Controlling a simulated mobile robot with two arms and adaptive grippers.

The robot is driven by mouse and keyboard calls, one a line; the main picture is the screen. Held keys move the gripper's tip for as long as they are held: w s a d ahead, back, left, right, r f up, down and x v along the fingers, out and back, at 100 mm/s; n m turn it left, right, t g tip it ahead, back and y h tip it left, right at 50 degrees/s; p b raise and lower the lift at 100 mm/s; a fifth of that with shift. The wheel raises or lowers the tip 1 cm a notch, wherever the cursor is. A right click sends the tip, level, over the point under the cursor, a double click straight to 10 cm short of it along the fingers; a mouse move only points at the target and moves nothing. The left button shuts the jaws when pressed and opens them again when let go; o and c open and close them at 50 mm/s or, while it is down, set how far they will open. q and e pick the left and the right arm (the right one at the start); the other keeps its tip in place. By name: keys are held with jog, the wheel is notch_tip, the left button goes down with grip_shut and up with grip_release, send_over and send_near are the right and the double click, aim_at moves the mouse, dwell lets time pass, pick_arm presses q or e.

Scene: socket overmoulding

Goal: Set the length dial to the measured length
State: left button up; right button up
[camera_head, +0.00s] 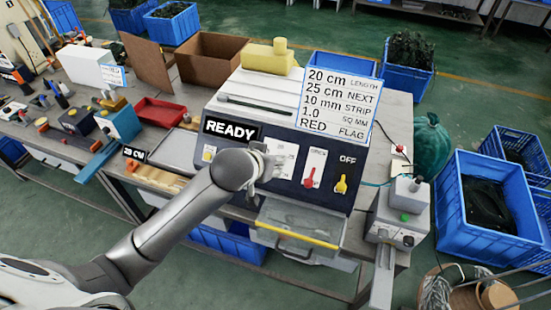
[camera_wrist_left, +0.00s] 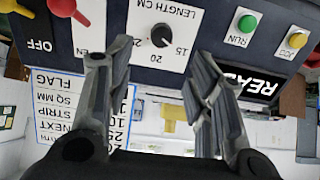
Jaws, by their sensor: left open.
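The length dial (camera_wrist_left: 162,35) is a black knob on a white plate marked LENGTH CM, with 15, 20 and 25 around it. Its pale mark seems to point towards the 15 side. My left gripper (camera_wrist_left: 150,75) is open, its fingers on either side of the dial in the wrist view, with no clear contact. In the head view my left gripper (camera_head: 265,168) is at the machine's front panel and hides the dial. A sign (camera_head: 337,103) reads 20 cm LENGTH, 25 cm NEXT. A small black display (camera_head: 134,153) on the bench reads about 28 or 29 CM.
The machine's READY display (camera_head: 231,130) is left of the dial. A red switch (camera_head: 310,177) and a yellow switch at OFF (camera_head: 341,184) are right of it. Green RUN (camera_wrist_left: 246,23) and yellow JOG (camera_wrist_left: 297,39) buttons are nearby. A clear-fronted drawer (camera_head: 300,222) sits below.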

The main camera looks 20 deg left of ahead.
pick_arm(q)
jog(key=p+x, duration=0.1)
jog(key=x, duration=0.6)
jog(key=shift+w+a, duration=0.1)
jog(key=shift+p+x, duration=0.45)
jog(key=shift+x, duration=0.65)
jog(key=shift+c, duration=0.3)
jog(key=c, duration=1)
